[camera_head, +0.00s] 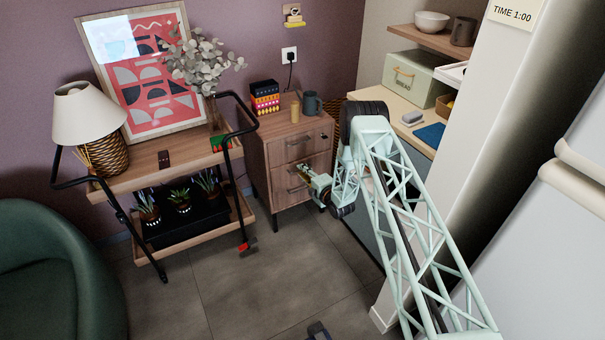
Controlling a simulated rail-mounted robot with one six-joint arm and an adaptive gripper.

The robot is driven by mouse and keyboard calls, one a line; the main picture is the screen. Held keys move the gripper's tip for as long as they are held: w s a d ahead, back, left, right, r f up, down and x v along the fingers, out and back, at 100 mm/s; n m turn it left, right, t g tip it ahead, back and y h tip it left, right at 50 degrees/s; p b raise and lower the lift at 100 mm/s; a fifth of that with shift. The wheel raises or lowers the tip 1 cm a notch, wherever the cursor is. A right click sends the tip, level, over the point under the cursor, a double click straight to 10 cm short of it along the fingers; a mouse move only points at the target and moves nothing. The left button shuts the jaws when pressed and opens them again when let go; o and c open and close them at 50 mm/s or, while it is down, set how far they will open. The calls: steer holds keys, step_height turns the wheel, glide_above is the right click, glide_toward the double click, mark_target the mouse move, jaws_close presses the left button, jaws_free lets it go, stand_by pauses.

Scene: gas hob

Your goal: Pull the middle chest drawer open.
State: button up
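The wooden chest of drawers (258,165) stands against the purple wall at the centre of the view, with dark bar handles. Its top drawer (294,150) looks closed, and so does its bottom drawer (287,196). The middle drawer (282,175) looks flush with the front, as far as it shows. My gripper (303,170) is in front of the middle drawer, around where its handle would be, and hides part of it. The fingers are too small to tell whether they are open or touching the handle.
A cup (310,103), a small yellow object (295,111) and patterned boxes (265,97) stand on the chest. A wooden trolley (150,172) with a lamp and plants is at the left. A shelf unit with a bread box (407,79) is at the right. Floor (270,270) before the chest is clear.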

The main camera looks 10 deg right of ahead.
steer(key=shift+w, duration=0.15)
steer(key=shift+c, duration=0.4)
jaws_close()
